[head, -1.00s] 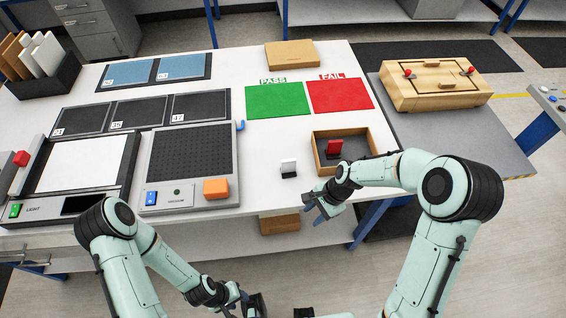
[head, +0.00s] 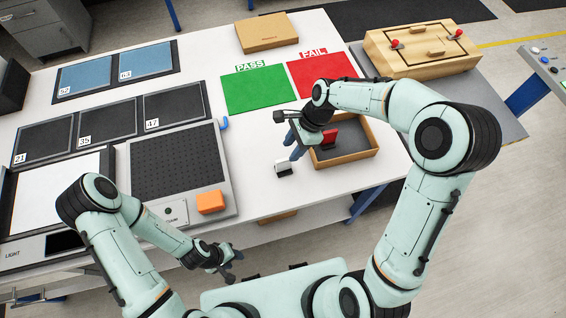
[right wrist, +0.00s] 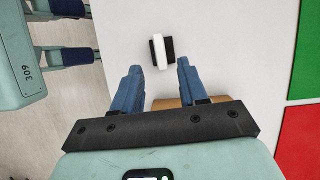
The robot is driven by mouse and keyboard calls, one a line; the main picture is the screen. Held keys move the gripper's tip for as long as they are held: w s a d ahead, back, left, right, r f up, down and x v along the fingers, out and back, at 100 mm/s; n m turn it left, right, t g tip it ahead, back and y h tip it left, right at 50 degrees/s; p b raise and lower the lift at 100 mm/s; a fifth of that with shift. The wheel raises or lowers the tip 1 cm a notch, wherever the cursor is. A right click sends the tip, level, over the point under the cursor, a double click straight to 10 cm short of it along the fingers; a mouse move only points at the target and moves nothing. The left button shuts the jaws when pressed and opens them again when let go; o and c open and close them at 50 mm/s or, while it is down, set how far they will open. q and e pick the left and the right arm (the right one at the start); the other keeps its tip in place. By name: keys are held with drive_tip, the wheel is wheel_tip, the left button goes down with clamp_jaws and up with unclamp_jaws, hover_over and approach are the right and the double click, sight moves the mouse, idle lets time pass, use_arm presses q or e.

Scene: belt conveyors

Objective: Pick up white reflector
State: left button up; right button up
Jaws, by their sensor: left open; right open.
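The white reflector (head: 284,166), a small white piece with a black base, stands on the white table just left of the wooden tray. In the right wrist view the white reflector (right wrist: 158,50) lies just beyond the fingertips, roughly in line with the gap between them. My right gripper (head: 294,153) is open and empty above and close to it, its blue fingers (right wrist: 158,66) apart. My left gripper (head: 230,268) is open and empty off the table's front edge.
A wooden tray (head: 368,155) holding a red piece (head: 328,131) is right of the reflector. A vacuum plate with an orange block (head: 211,201) stands left. Green PASS (head: 258,92) and red FAIL (head: 320,72) mats lie behind. The table around the reflector is clear.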

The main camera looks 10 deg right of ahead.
sight(284, 159)
drive_tip(key=x, duration=0.4)
drive_tip(key=shift+w, duration=0.1)
drive_tip(key=x, duration=0.5)
drive_tip(key=shift+r, duration=0.1)
clamp_jaws()
